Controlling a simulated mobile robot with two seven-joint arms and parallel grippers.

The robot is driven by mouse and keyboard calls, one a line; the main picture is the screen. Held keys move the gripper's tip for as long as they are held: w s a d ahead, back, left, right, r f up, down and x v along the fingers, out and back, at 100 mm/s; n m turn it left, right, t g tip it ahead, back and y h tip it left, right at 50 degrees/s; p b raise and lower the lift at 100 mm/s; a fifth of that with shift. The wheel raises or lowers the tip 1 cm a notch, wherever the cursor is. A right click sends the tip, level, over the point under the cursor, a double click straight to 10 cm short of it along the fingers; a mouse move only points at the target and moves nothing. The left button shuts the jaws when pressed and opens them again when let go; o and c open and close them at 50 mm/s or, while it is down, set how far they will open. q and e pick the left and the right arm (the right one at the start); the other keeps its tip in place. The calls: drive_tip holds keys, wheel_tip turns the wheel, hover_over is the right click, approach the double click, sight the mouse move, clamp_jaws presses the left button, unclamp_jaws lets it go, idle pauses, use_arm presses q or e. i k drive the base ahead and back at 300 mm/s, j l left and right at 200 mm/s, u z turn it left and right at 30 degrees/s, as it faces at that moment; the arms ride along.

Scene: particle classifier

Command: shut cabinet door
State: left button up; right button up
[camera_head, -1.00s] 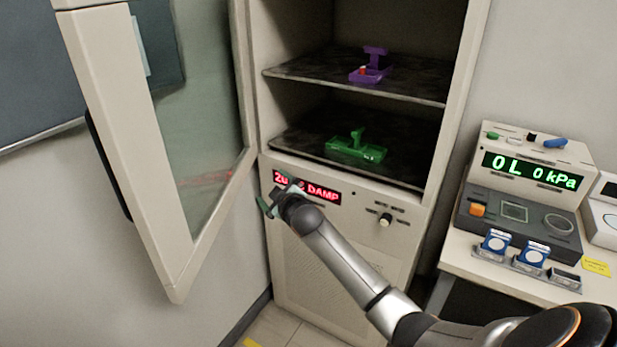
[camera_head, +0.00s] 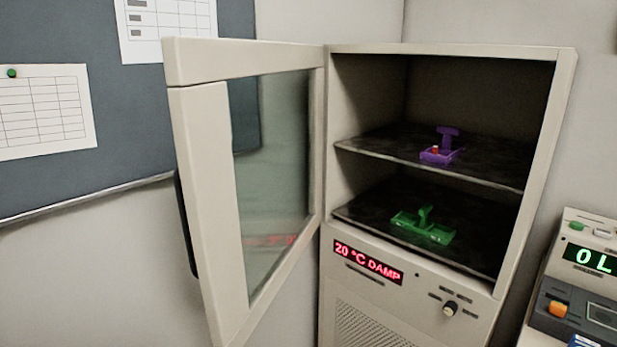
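The cabinet (camera_head: 568,95) is a beige upright unit with two dark shelves. Its door (camera_head: 205,190) is a beige frame with a glass pane, hinged on the cabinet's left side and standing wide open to the left. A dark handle (camera_head: 187,225) runs along the door's outer edge. Neither of my grippers shows in the head view now.
A purple holder (camera_head: 440,157) sits on the upper shelf and a green holder (camera_head: 424,232) on the lower one, both within the shelves. A display (camera_head: 368,262) reads "20 °C DAMP". An instrument (camera_head: 590,270) stands at the right. A dark board (camera_head: 80,120) hangs behind the door.

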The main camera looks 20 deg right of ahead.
sight(195, 68)
drive_tip(key=i+j+z, duration=0.1)
drive_tip(key=z, duration=0.25)
drive_tip(key=j+z, duration=0.2)
drive_tip(key=z, duration=0.2)
drive_tip(key=i+j+z, duration=0.15)
drive_tip(key=z, duration=0.2)
drive_tip(key=j+z, duration=0.4)
drive_tip(key=j, duration=0.55)
drive_tip(key=i+j, duration=0.1)
drive_tip(key=j, duration=0.65)
